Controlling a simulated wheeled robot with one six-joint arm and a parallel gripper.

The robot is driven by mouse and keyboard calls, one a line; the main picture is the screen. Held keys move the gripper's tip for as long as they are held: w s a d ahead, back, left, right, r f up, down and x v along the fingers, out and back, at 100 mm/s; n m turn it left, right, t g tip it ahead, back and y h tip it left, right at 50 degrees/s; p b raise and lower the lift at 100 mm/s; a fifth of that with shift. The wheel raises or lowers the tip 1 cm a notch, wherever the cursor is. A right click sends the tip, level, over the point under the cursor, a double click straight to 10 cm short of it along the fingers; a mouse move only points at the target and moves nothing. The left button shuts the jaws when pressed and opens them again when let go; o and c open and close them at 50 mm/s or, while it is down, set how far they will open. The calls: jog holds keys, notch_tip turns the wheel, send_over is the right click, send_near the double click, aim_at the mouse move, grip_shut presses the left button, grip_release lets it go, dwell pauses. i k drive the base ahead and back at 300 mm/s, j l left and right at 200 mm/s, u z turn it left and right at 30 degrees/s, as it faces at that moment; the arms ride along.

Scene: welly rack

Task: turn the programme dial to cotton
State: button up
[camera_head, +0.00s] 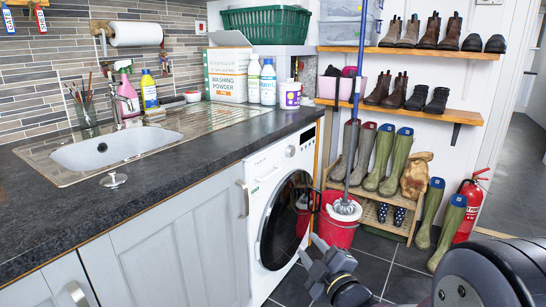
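The white washing machine (262,210) stands under the dark worktop, right of the grey cupboards. Its programme dial (290,151) is a small round knob on the upper front panel, above the dark round door. The dial's markings and pointer are too small to read. My gripper (309,249) is low in front of the machine, to the right of and below the dial, and well apart from it. Its two dark fingers look spread with nothing between them.
A red bucket (338,232) with a mop stands just right of the machine, by the boot rack (372,216). Green wellies (447,232) and a red fire extinguisher (470,206) stand further right. The worktop (190,165) edge overhangs the machine. Some tiled floor is clear.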

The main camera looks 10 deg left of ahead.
aim_at(289, 150)
jog(key=i+l+u, duration=0.85)
jog(key=i+l, duration=0.4)
jog(key=l, duration=0.25)
jog(key=i+l+u, duration=0.1)
jog(key=l, duration=0.2)
jog(key=i+l, duration=0.45)
jog(key=l, duration=0.25)
